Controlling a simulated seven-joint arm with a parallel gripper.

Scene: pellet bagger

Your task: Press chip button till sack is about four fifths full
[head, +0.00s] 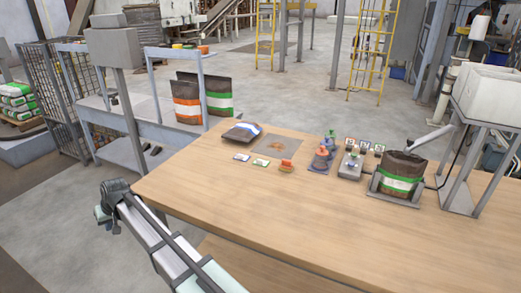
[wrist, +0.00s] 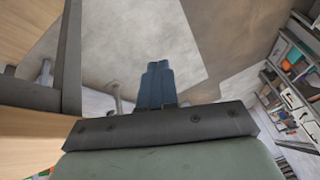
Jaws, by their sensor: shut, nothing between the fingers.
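The sack (head: 401,170), brown with a green and white band, stands upright in a grey holder (head: 397,197) at the right of the table. A pale spout (head: 427,139) slants down to its top; the fill level cannot be made out. A small grey button box (head: 350,166) stands just left of the sack, with small picture cards (head: 364,146) behind it. Which button is the chip one is too small to tell. My gripper (wrist: 158,68) is shut and empty in the wrist view, away from the button box and sack, which that view does not show.
A white hopper (head: 487,88) stands on a grey frame at the right.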

